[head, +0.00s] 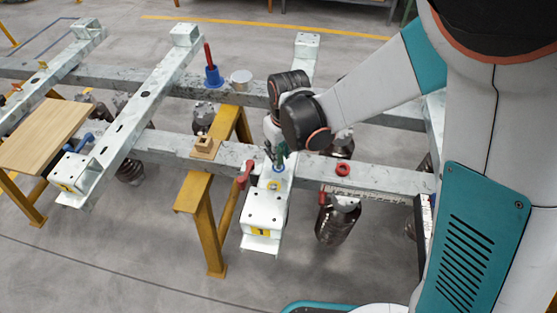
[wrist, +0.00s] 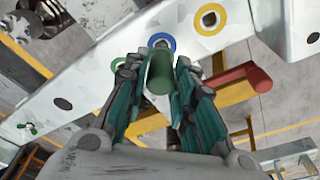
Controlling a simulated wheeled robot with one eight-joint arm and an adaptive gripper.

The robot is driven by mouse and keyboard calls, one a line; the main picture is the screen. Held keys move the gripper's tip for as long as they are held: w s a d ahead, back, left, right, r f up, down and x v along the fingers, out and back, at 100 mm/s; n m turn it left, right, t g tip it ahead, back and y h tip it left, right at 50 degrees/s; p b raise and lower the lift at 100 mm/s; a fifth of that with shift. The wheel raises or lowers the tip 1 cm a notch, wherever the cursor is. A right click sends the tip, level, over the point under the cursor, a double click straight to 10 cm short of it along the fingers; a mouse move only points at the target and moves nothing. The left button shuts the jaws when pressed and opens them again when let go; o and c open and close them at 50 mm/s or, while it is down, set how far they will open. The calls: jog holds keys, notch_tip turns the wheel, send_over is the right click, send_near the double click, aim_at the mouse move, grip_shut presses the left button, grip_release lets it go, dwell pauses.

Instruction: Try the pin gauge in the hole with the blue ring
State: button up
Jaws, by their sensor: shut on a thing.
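My gripper (wrist: 160,82) is shut on the green pin gauge (wrist: 160,70), whose grip sits between the two fingers in the wrist view. The blue ring (wrist: 162,38) lies on the pale bracket just beyond the gauge, which covers its lower part. I cannot tell whether the gauge's tip is in the hole. In the head view, my gripper (head: 277,155) is low over the pale bracket (head: 265,208), right at the blue ring (head: 278,169). The gauge is mostly hidden there by the fingers.
A yellow ring (wrist: 209,18) is beside the blue one. A red-handled tool (wrist: 245,77) is at the bracket's side. A blue holder (head: 213,77) with a red pin, a light cylinder (head: 241,77) and a red ring (head: 343,169) sit on the beams. A wooden board (head: 45,135) is left.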

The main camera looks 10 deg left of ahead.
jog(key=shift+r+p, duration=2.6)
jog(key=shift+r, duration=1.2)
